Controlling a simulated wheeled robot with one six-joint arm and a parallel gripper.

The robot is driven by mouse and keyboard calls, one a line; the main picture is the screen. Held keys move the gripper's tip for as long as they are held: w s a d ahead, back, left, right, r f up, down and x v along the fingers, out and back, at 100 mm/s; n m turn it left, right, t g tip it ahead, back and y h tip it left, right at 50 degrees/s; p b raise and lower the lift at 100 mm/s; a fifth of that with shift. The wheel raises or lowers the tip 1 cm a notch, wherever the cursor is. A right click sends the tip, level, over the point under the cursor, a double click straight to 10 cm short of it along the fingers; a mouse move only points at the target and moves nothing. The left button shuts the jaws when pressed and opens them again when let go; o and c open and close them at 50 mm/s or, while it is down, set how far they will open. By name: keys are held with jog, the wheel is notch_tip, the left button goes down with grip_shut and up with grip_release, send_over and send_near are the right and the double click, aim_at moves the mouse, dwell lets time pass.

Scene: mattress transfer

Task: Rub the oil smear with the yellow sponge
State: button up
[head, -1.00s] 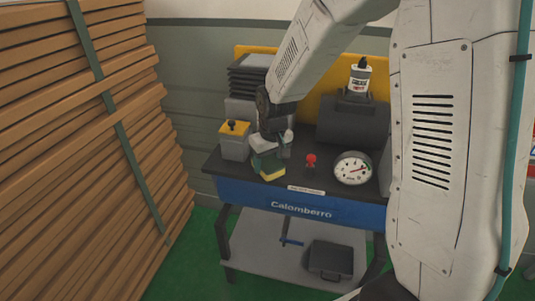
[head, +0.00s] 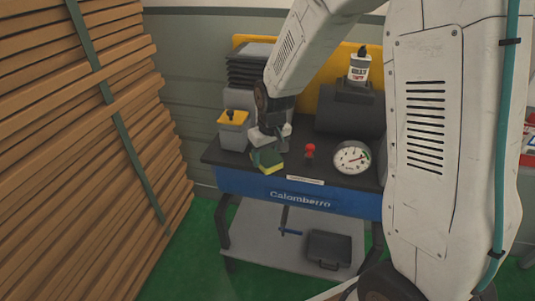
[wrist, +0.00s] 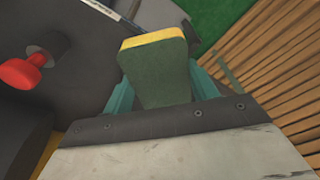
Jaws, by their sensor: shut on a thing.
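The yellow sponge (head: 270,162), with a dark green side, is held in my gripper (head: 268,150) over the left part of the black bench top. In the wrist view the sponge (wrist: 157,72) sits between the teal fingers of my gripper (wrist: 158,92), its yellow edge pointing away from the wrist. Whether the sponge touches the bench top I cannot tell. I see no oil smear in either view; the sponge and gripper may hide it.
The bench with a blue front (head: 296,195) carries a red knob (head: 310,152), a round gauge (head: 351,157), a grey box with a yellow top (head: 233,130) and a white bottle (head: 358,66). Stacked wooden slats (head: 80,150) stand at left. A black case (head: 328,250) lies on the lower shelf.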

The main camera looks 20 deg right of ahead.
jog(key=shift+f, duration=0.85)
